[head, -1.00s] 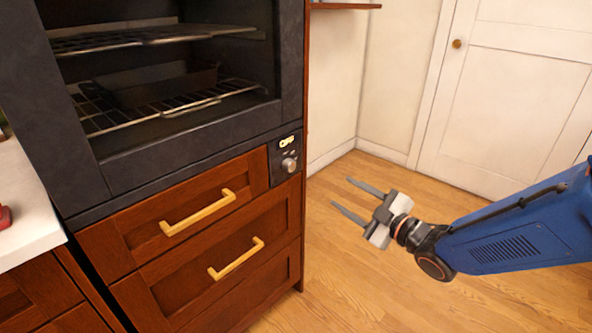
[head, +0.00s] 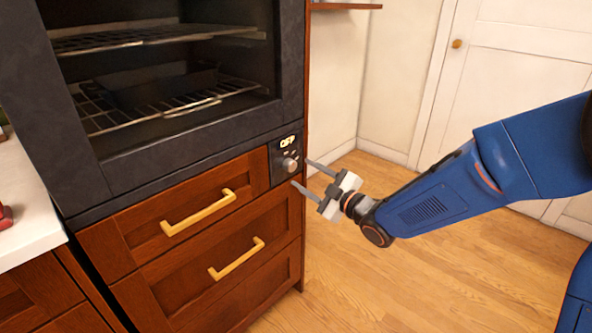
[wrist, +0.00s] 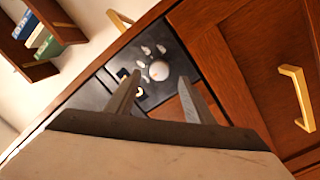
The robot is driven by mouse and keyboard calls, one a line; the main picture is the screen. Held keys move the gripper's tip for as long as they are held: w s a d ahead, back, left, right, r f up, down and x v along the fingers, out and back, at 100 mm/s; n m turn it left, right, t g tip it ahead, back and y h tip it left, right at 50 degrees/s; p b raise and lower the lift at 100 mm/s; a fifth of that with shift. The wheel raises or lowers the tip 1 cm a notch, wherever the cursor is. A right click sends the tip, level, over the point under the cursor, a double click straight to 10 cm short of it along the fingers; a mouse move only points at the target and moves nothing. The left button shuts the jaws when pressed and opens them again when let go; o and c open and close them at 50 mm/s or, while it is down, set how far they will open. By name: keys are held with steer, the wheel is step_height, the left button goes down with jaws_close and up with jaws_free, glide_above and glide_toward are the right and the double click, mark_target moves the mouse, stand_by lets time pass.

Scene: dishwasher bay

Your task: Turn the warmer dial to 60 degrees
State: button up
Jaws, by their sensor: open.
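The warmer dial (head: 290,164) is a small silver knob on a black panel (head: 279,173) beside the upper drawer. In the wrist view the fingertips (wrist: 160,80) appear on either side just below the dial. I cannot tell whether they touch anything.
The dark oven (head: 170,90) with wire racks stands above wooden drawers with brass handles (head: 198,212). A white counter (head: 22,205) is at the left. Open wood floor (head: 400,285) lies right of the cabinet, with a white door (head: 505,100) behind. A shelf with books (wrist: 38,38) shows in the wrist view.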

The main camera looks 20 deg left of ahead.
mark_target(293, 167)
steer(key=shift+x, duration=2.35)
steer(key=c, duration=1)
